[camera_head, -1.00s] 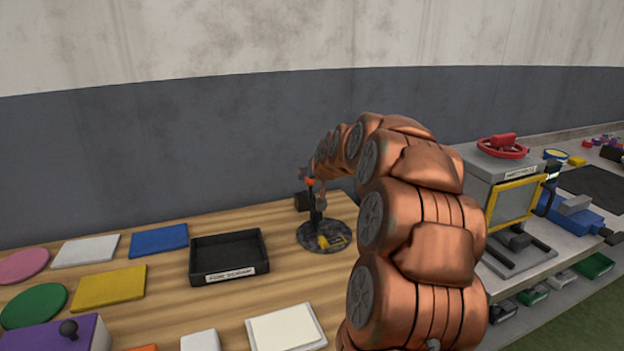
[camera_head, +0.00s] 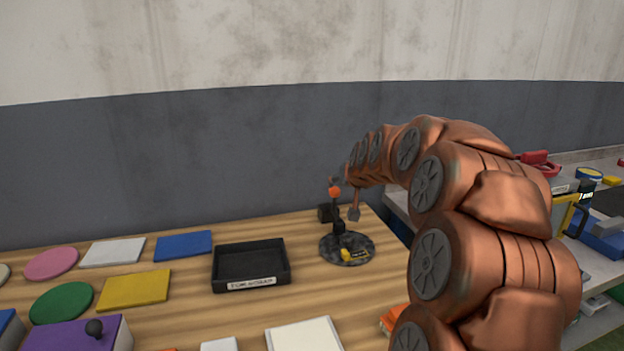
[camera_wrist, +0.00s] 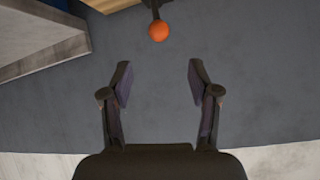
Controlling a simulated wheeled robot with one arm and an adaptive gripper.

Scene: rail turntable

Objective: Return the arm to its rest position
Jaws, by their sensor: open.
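My copper arm rises at the right of the head view and curves over toward the back of the wooden table. My gripper (camera_head: 353,212) hangs at the arm's far end, small in the head view, just right of a dark post with an orange ball (camera_head: 335,192) on top. In the wrist view my gripper (camera_wrist: 160,85) is open, with two dark fingers apart and nothing between them. The orange ball (camera_wrist: 158,31) shows beyond the fingertips there, apart from them.
The post stands on a round dark base (camera_head: 327,252) with a yellow piece on it. A black labelled tray (camera_head: 218,270) lies left of it, with flat coloured plates further left. A side bench with a yellow-framed machine (camera_head: 565,212) stands behind my arm at right.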

